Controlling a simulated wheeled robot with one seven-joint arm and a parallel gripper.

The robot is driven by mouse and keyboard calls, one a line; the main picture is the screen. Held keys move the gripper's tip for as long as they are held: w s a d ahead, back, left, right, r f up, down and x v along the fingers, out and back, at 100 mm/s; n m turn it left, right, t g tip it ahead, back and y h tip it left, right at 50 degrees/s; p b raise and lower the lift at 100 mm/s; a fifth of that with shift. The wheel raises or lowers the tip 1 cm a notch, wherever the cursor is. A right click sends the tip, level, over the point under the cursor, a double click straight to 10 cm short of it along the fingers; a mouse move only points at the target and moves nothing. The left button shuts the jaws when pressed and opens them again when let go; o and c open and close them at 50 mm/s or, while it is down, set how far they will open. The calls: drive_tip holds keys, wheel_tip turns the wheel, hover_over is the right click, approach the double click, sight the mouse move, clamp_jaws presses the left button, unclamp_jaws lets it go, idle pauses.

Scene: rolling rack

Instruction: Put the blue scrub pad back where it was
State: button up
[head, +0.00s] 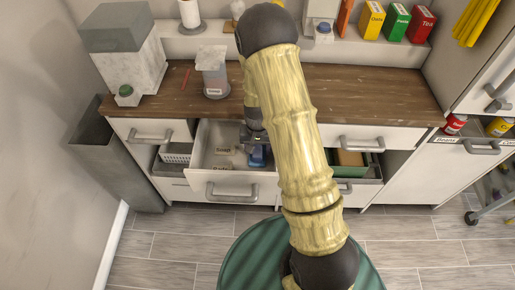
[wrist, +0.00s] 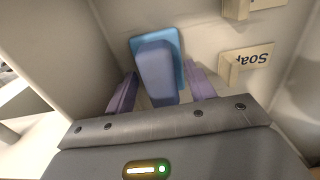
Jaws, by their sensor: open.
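The blue scrub pad (wrist: 157,75) is in the open drawer, a light blue pad with a darker blue block on it. In the head view the scrub pad (head: 258,157) shows near the drawer's right side, partly hidden by my gripper. My gripper (wrist: 161,85) is open, its purple fingers on either side of the darker block, with a gap visible on both sides. In the head view my gripper (head: 256,144) reaches down into the drawer. The open drawer (head: 237,178) has small labels on its floor; one reads "Soap" (wrist: 247,59).
A grey waste bin (head: 118,160) stands at far left.

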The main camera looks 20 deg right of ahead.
sight(258, 148)
wheel_tip(258, 148, up, 12)
idle(0.5)
idle(0.4)
drive_tip(key=s+r+n+t, duration=0.1)
drive_tip(key=s+r, duration=0.3)
drive_tip(key=s, duration=0.3)
drive_tip(key=s+r+n+t, duration=0.1)
drive_tip(key=s+r+n, duration=0.1)
drive_tip(key=s+r, duration=0.2)
drive_tip(key=s, duration=0.3)
drive_tip(key=shift+s+r+n+t, duration=0.15)
drive_tip(key=shift+r+n+t, duration=0.15)
